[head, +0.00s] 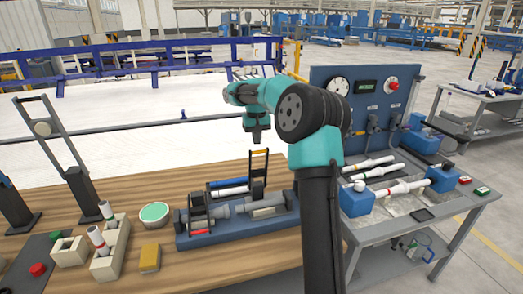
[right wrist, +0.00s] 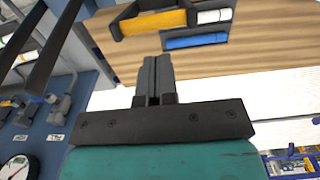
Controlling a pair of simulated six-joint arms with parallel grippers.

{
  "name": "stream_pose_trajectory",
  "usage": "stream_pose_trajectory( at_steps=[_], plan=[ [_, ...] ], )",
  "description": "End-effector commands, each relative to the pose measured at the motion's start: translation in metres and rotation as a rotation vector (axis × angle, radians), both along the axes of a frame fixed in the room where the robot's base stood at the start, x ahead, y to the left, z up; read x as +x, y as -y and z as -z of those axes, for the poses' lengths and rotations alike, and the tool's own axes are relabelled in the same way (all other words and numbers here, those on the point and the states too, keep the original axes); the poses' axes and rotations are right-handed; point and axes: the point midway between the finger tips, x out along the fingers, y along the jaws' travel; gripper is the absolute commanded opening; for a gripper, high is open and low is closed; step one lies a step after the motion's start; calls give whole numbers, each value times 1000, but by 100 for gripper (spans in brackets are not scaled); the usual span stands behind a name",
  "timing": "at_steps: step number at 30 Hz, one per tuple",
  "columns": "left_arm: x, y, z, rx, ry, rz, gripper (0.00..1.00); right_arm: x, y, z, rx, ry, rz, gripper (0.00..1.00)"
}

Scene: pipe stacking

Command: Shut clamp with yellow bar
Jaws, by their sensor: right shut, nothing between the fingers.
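The clamp's yellow bar (head: 259,152) tops an upright black handle (head: 258,188) on the blue fixture (head: 240,235) at the middle of the table. In the right wrist view the yellow bar (right wrist: 153,22) lies just beyond my fingertips, apart from them. My right gripper (head: 257,138) is shut and empty, pointing down a little above the bar; its pressed-together fingers also show in the right wrist view (right wrist: 151,62). The clamp stands open, its handle raised. My left gripper is in neither view.
Grey pipe (head: 225,211) and a blue pipe (head: 228,191) lie at the fixture. A green-topped round container (head: 154,213), a yellow block (head: 150,257) and holders with white pipes (head: 105,248) stand to the left. A grey bench (head: 400,215) with a blue panel (head: 365,110) stands right.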

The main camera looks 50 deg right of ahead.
Motion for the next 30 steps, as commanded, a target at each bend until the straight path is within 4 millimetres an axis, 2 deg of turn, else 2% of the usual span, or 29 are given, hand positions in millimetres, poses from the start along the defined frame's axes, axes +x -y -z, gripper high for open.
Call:
stream_pose_trajectory(
  at_steps=[30],
  plan=[
    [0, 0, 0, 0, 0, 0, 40, 0, 0, 33, 0, 0, 0, 0]
  ],
)
